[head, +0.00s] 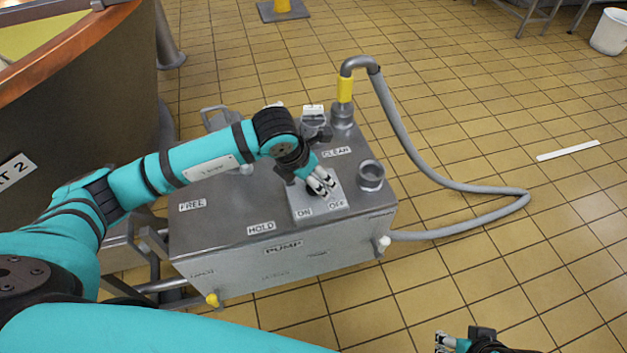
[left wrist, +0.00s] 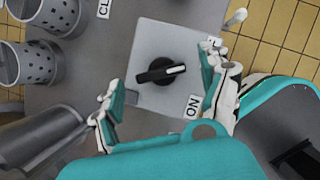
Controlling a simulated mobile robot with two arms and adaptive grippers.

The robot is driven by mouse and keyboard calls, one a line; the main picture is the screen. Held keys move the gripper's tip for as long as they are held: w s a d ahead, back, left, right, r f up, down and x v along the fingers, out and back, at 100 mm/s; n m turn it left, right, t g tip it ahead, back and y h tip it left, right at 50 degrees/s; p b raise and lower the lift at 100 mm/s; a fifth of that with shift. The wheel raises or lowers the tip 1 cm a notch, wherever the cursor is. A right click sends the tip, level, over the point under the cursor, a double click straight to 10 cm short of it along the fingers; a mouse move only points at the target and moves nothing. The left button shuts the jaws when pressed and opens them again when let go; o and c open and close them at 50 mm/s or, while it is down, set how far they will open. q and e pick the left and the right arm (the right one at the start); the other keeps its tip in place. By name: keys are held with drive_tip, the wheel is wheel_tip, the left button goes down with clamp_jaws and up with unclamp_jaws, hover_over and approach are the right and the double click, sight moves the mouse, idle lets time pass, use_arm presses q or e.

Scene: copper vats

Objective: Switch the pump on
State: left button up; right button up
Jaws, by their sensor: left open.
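The grey metal pump box (head: 230,240), marked PUMP on its front, stands on the floor. A pale switch plate (head: 303,205) on its top has ON and OFF labels by its near edge. In the left wrist view a black rotary knob (left wrist: 158,73) sits on this plate (left wrist: 150,35); its white-marked end points right, toward the side with the labels. My left gripper (head: 322,184) is over the plate and hides the knob in the head view. Its open fingers (left wrist: 158,80) are on either side of the knob, apart from it. My right gripper (head: 458,343) shows only partly, at the bottom edge.
A grey hose (head: 455,185) with a yellow collar (head: 345,89) runs from the box onto the tiles. An open pipe stub (head: 370,176) stands near the plate. A copper-rimmed vat (head: 75,115) is at left. Floor to the right is mostly clear.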

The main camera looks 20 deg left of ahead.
use_arm(q)
drive_tip(key=shift+x, duration=0.95)
drive_tip(key=c, duration=1.2)
